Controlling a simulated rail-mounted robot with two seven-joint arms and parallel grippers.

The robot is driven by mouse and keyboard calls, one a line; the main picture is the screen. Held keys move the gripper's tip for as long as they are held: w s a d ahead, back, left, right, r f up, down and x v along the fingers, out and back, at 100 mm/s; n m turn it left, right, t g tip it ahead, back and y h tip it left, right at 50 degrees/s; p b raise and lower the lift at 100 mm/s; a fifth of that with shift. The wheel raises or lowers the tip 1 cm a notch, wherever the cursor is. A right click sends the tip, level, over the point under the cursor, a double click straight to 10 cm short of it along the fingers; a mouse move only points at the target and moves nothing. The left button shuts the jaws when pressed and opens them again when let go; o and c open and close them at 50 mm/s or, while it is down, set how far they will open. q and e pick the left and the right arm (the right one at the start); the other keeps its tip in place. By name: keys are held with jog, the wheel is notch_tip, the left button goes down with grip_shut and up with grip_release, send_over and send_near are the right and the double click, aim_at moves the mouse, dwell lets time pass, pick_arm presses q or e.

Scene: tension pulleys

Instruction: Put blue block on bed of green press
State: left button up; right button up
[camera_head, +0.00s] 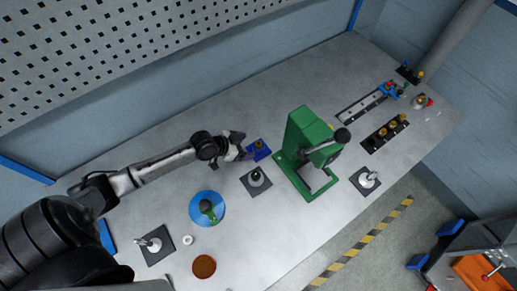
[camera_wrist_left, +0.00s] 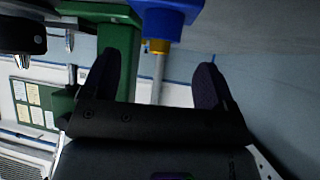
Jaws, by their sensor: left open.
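The blue block (camera_head: 258,151), with a small brass-coloured part on it, sits on the grey table just left of the green press (camera_head: 300,130). The press has an open rectangular green bed (camera_head: 318,186) at its front, with nothing on it. My left gripper (camera_head: 241,147) is beside the block on its left. In the left wrist view my left gripper (camera_wrist_left: 157,75) has its fingers apart with nothing held between them. The blue block (camera_wrist_left: 168,20) shows beyond the fingertips, and the green press (camera_wrist_left: 118,38) is behind it. My right gripper is not in view.
A dark pad with a knob (camera_head: 256,180) lies in front of the block. A round blue fixture (camera_head: 207,208), a brown disc (camera_head: 204,266) and a lever pad (camera_head: 155,244) are nearer left. Another lever pad (camera_head: 366,181) and a slotted rail (camera_head: 362,106) are right of the press.

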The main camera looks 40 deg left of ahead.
aim_at(255, 145)
pick_arm(q)
jog(key=x, duration=0.4)
jog(key=shift+w+r, duration=0.1)
jog(key=shift+w+d+f, duration=0.2)
jog(key=shift+w+f, duration=0.2)
jog(key=shift+r, duration=0.1)
jog(key=c, duration=1.3)
jog(key=shift+r+p, duration=0.4)
jog(key=shift+r, duration=4.6)
